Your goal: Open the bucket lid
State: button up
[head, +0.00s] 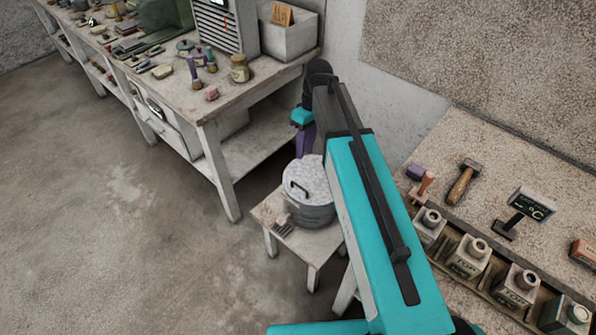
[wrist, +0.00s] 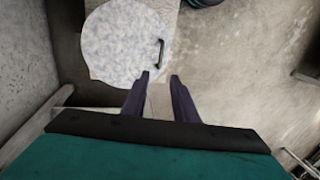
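The bucket (head: 309,212) is a grey metal pail standing on a small low table (head: 297,244). Its round speckled white-blue lid (head: 312,176) lies on top and covers it, with a dark bar handle (head: 298,190) near the lid's left edge. In the wrist view the lid (wrist: 122,42) is at upper left and its handle (wrist: 160,53) is on the lid's right side. My gripper (wrist: 160,78) shows two purple fingers apart with nothing between them. The fingertips appear just below the handle in that picture, apart from it. In the head view my arm hides the bucket's right side.
A long workbench (head: 200,98) with jars, tools and a white box (head: 287,36) stands at left. Open floor (head: 120,230) lies left.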

jog(key=shift+a+r, duration=0.1)
dwell(0.3)
jog(key=p, duration=0.3)
send_over(299, 190)
jog(key=shift+f, duration=6.8)
grip_shut()
